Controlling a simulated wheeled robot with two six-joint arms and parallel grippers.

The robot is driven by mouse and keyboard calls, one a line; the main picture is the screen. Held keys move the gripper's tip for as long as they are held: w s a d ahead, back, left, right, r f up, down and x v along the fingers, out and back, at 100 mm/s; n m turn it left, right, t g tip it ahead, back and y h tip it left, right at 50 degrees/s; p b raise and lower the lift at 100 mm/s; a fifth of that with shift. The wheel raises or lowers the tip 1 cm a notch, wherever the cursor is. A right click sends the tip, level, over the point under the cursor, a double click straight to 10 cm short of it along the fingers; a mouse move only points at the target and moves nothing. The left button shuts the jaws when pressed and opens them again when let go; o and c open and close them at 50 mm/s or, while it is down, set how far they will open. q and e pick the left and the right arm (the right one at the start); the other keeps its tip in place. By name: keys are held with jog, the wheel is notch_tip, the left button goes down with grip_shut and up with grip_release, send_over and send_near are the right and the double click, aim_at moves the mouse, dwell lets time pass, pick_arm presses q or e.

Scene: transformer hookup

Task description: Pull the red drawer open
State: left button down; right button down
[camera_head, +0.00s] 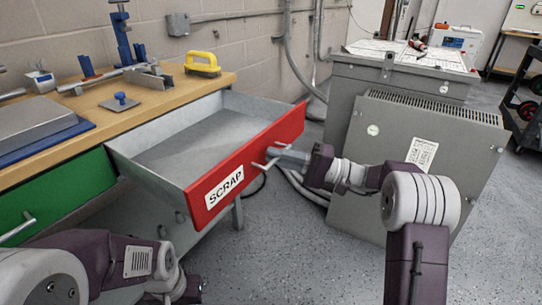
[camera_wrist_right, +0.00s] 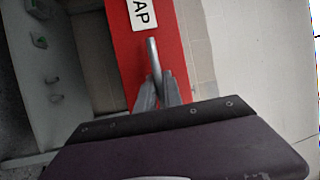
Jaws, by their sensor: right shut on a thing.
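The red drawer (camera_head: 214,196) carries a white SCRAP label and stands pulled out from the wooden bench, with its grey metal inside (camera_head: 195,145) showing and empty. My right gripper (camera_head: 275,159) is shut on the drawer's bar handle (camera_head: 262,168) at the front's right part. In the right wrist view the handle (camera_wrist_right: 152,55) stands out from the red front (camera_wrist_right: 169,45), between the two fingers (camera_wrist_right: 157,92). My left arm comes in at the lower left of the head view, but its gripper fingers are not visible.
A closed green drawer (camera_head: 62,194) is left of the red one. A grey transformer cabinet (camera_head: 400,160) stands to the right. Grey floor (camera_head: 290,260) is free in front.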

jog(key=shift+s+d, duration=0.1)
jog(key=c, duration=1.8)
grip_release()
jog(key=shift+o, duration=0.2)
jog(key=shift+d, duration=0.1)
jog(key=p+v, duration=0.3)
jog(key=v, duration=0.6)
jog(key=shift+p, duration=0.3)
jog(key=shift+f, duration=0.1)
